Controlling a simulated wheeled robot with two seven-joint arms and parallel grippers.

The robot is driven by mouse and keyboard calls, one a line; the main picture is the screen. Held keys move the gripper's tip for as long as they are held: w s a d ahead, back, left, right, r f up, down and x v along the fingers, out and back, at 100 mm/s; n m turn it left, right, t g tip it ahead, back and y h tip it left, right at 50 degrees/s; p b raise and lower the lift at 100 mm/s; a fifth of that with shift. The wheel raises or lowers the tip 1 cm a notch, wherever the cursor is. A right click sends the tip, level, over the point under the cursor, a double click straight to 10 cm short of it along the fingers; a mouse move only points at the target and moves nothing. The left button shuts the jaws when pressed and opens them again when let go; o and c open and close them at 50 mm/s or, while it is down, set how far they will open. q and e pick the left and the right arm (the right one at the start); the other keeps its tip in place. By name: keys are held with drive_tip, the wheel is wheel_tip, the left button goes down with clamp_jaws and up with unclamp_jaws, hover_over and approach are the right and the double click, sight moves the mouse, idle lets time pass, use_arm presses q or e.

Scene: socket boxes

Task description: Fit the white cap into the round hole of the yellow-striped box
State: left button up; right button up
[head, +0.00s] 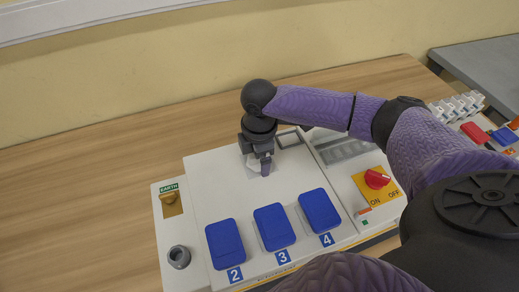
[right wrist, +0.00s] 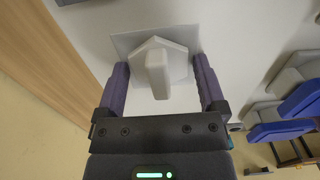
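The white cap (right wrist: 158,75) has a raised grip bar on a faceted flange. It is at a grey square patch (right wrist: 122,42) on the white panel; I cannot tell if it is seated in a hole. In the head view my right gripper (head: 262,168) points down over the cap (head: 252,166), largely hiding it. In the right wrist view its fingers (right wrist: 160,85) are open, one either side of the cap, with gaps. The box (head: 210,185) has a white top and a yellow strip low along its front edge. My left gripper is not in view.
Blue socket covers (head: 274,227) stand on the box's front half. A red rotary switch (head: 377,178) is at right, a grey round fitting (head: 179,257) at front left. Another box with breakers (head: 458,106) is far right. The wooden table (head: 80,210) is clear at left.

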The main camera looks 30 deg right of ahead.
idle(0.3)
wheel_tip(320, 180, up, 10)
drive_tip(key=p, duration=0.3)
drive_tip(key=shift+f, duration=0.2)
drive_tip(key=shift+r, duration=0.4)
wheel_tip(320, 180, up, 6)
drive_tip(key=p, duration=0.9)
drive_tip(key=shift+r, duration=0.2)
